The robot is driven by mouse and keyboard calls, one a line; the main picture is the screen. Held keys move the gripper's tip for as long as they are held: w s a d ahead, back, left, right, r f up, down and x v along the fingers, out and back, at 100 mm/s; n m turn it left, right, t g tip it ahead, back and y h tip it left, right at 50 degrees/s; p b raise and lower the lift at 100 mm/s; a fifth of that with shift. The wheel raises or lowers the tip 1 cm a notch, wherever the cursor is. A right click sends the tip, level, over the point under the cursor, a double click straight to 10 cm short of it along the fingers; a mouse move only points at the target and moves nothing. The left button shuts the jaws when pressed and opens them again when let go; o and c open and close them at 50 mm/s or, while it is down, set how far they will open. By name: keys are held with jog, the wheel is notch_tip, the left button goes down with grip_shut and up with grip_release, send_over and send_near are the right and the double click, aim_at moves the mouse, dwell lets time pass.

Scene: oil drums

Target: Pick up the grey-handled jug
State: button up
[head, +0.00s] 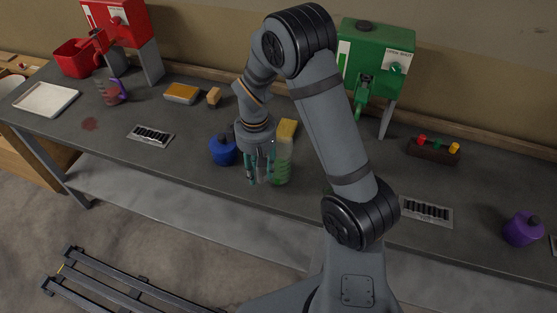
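A clear jug (283,168) with a green tint stands on the grey bench, near its front edge. Its handle is hidden behind my gripper, so I cannot tell its colour. My gripper (260,180) points down just left of the jug, with its fingers at the height of the jug's body. The fingers overlap the jug's left side in the view. I cannot tell whether they are closed on its handle or only beside it. Another clear jug, with a purple handle (113,92), stands at the far left.
A blue bottle (223,151) stands close left of my gripper. A yellow block (287,128) is behind the jug. The green dispenser (376,60) and red dispenser (120,22) stand at the back. A purple bottle (522,229) is at the right. Drain grates (426,210) are set in the bench.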

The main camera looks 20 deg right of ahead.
jog(key=shift+f, duration=1.35)
jog(key=shift+w, duration=0.1)
jog(key=c, duration=0.3)
grip_shut()
